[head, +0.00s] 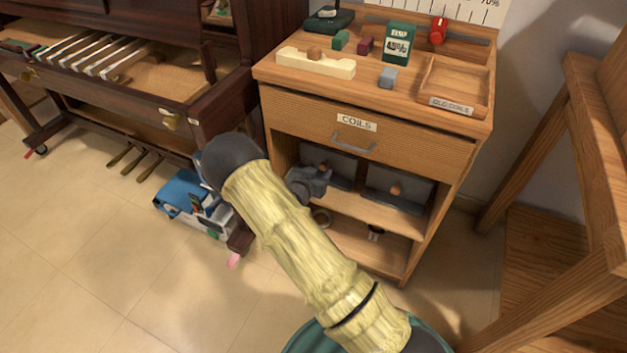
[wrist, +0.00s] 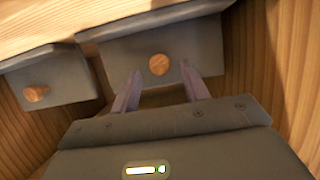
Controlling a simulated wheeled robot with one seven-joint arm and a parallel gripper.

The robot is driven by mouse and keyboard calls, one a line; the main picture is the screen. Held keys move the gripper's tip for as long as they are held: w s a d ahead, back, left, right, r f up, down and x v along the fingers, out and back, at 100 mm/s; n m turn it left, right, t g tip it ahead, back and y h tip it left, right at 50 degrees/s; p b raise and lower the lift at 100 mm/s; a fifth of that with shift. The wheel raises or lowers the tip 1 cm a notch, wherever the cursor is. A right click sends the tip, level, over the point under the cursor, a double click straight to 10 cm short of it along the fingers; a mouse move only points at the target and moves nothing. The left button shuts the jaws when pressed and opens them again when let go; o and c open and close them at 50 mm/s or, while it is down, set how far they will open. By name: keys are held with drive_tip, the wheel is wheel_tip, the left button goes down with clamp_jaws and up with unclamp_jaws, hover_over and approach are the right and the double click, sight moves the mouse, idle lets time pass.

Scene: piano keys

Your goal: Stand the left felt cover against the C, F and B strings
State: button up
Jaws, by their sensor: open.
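Two dark grey covers with round wooden knobs stand in the cabinet's upper open shelf: the left cover (head: 343,167) and the right cover (head: 415,192). My gripper (head: 326,174) reaches into the shelf at the left cover and hides part of it. In the wrist view, my open gripper (wrist: 161,76) faces one cover (wrist: 125,55), apparently the left one. Its knob (wrist: 159,64) shows between the fingertips, and I cannot tell whether they touch it. The other cover (wrist: 60,80) is at the left there. I cannot make out which strings are C, F and B.
The open piano (head: 130,80) with pale bars stands at the left. The cabinet (head: 400,140) has a closed drawer marked COILS above the shelf. A blue-and-white box (head: 185,195) is on the floor. A wooden chair-like frame (head: 540,150) stands at the right. Floor at lower left is clear.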

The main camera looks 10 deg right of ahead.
drive_tip(key=shift+b+x, duration=0.3)
drive_tip(key=shift+x, duration=1.05)
clamp_jaws()
drive_tip(key=shift+r+p, duration=1.2)
drive_tip(key=shift+r, duration=0.35)
